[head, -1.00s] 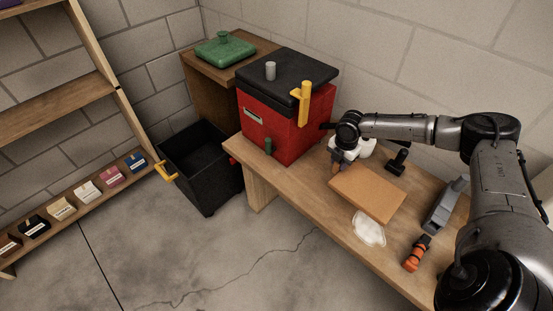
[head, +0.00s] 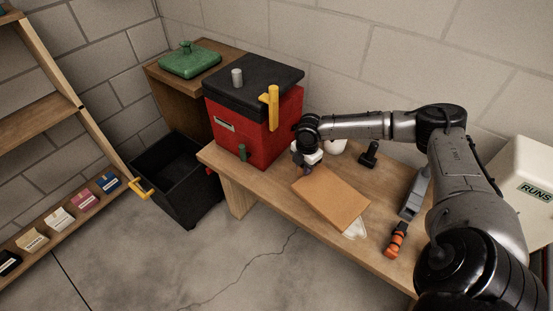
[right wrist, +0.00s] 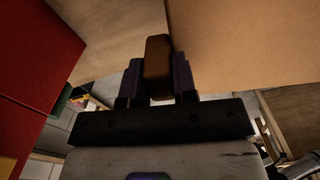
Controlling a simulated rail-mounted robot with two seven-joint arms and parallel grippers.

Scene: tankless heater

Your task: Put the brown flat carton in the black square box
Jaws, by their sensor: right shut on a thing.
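The brown flat carton (head: 333,197) is over the wooden bench, partly covering a white crumpled bag. My right gripper (head: 301,169) is at the carton's upper left corner. In the right wrist view, its fingers (right wrist: 157,75) are closed on a dark brown tab at the edge of the carton (right wrist: 250,40). Whether the carton is clear of the bench is hard to tell. The black square box (head: 203,203) stands open on the floor left of the bench. It looks empty and has a yellow handle on its left. My left gripper is not in view.
A red box (head: 262,135) with black lid and yellow handle stands on the bench between gripper and black box. A white object (head: 335,146), black tool (head: 369,154), grey tool (head: 414,193) and orange tool (head: 396,240) lie around. The floor in front is clear.

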